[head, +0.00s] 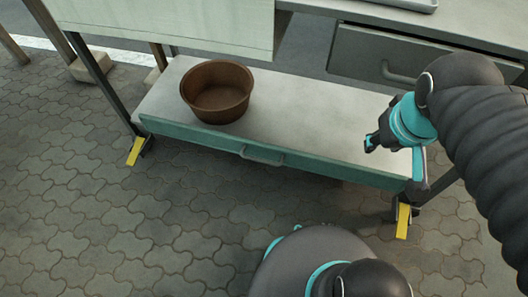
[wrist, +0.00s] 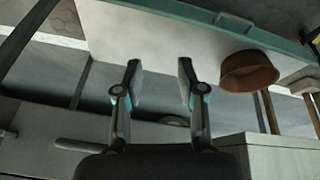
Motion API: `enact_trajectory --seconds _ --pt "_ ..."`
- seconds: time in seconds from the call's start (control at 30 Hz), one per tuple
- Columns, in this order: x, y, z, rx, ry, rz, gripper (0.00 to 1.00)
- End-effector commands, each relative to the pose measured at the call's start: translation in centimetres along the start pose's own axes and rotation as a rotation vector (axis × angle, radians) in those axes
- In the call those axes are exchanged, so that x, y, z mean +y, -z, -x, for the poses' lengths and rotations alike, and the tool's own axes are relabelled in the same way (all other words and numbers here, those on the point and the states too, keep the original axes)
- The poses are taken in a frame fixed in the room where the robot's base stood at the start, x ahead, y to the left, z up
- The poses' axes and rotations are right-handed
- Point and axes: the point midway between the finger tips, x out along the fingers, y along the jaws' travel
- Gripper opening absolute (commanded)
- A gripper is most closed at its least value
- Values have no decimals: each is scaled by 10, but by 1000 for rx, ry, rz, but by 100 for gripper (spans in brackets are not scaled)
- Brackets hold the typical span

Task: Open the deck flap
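The lower deck (head: 300,120) is a pale shelf with a teal front panel (head: 190,139) that carries a bar handle (head: 262,156). The panel looks closed, flush along the deck's front edge. In the wrist view, the teal panel (wrist: 185,10) and its handle (wrist: 235,20) show at the top. Which part is the flap is not marked. My gripper (head: 371,142) is at the right end of the deck, above it and apart from the handle. In the wrist view, my gripper (wrist: 159,66) has its two fingers spread with nothing between them.
A brown bowl (head: 217,92) stands on the deck's left part and shows in the wrist view (wrist: 248,72). Above the deck, a grey drawer (head: 410,68) with a handle is shut. A pale panel (head: 180,22) hangs at upper left.

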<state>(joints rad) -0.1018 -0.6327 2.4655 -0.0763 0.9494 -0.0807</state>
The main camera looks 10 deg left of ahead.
Motion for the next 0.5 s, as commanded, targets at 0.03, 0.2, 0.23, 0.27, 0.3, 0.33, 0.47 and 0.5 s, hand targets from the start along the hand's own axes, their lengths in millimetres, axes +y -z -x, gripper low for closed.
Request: enact_trajectory --seconds 0.03,0.2,0.23,0.27,0.3,0.33,0.47,0.5 --pt "-5 2 -12 -55 -3 84 39" --pt "-14 8 -47 -247 -29 405 39" --pt "-16 9 -53 -281 -34 463 39" --pt "-19 11 -59 -313 -38 521 39" --pt "-23 12 -67 -358 -43 600 39" --pt "-26 14 -73 -389 -48 660 39" --pt "-40 20 -99 -530 -70 920 39" --pt "-45 22 -106 -573 -77 1000 39"
